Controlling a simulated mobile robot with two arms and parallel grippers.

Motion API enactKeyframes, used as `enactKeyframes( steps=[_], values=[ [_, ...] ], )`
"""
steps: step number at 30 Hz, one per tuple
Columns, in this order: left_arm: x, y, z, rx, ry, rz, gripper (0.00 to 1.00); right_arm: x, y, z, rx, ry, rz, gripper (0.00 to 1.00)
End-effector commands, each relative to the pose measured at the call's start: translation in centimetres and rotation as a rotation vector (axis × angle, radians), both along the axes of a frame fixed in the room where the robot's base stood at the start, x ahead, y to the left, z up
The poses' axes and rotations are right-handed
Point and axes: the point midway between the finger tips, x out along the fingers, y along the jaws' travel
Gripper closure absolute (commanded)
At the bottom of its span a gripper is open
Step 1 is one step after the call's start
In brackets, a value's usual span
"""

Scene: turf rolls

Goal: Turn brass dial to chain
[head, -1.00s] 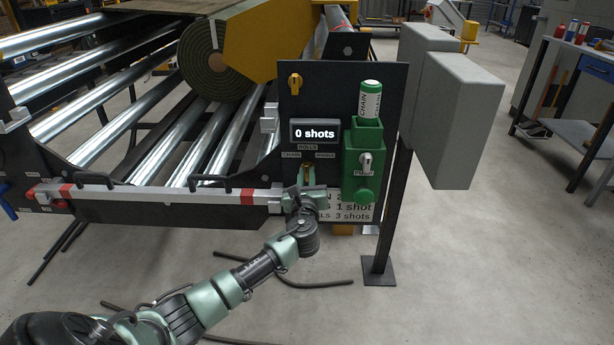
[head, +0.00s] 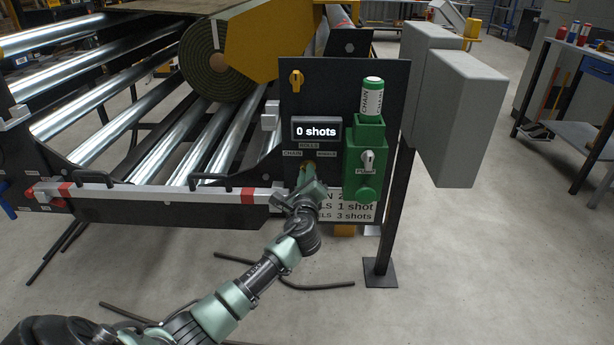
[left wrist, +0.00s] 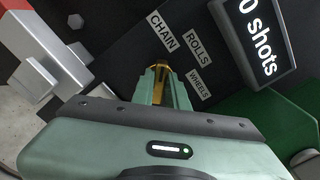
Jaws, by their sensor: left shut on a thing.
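The brass dial (left wrist: 163,70) sits on a dark panel (head: 386,88), between the labels CHAIN, ROLLS and WHEELS in the left wrist view. My left gripper (left wrist: 164,84) is shut on the dial and mostly covers it. In the head view, the left gripper (head: 306,176) reaches the panel below the display. The CHAIN label (left wrist: 162,31) is left of the ROLLS label (left wrist: 197,45), and the WHEELS label (left wrist: 200,83) is at lower right. The dial's exact pointing is hard to tell. My right gripper is not in view.
The display (head: 316,130) reads "0 shots". A green pump unit (head: 363,155) holds a bottle labelled CHAIN (head: 371,98) right of the dial. A white rail (head: 150,194) and rollers lie left. Grey boxes (head: 458,120) stand right.

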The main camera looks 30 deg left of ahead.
Motion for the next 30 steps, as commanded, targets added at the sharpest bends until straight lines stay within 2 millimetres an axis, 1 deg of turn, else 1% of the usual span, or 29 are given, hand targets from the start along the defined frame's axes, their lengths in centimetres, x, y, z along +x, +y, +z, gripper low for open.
enactKeyframes(
  steps=[15,16,18,26,30],
  values=[
    [-0.03,-0.07,-0.17,-0.022,-0.01,-0.001,1.0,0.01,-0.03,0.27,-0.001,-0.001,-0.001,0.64],
    [-0.03,-0.07,-0.18,-0.022,-0.01,-0.001,0.8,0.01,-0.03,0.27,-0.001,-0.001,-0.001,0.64],
    [-0.03,-0.06,-0.18,-0.021,-0.009,-0.001,0.64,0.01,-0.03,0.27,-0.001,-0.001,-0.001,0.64],
    [-0.02,-0.02,-0.08,-0.019,-0.01,0.0,0.64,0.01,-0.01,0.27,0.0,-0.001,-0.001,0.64],
    [-0.62,-0.43,-0.1,-0.018,-0.009,-0.002,0.64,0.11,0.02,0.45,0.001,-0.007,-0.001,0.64]
  ],
)
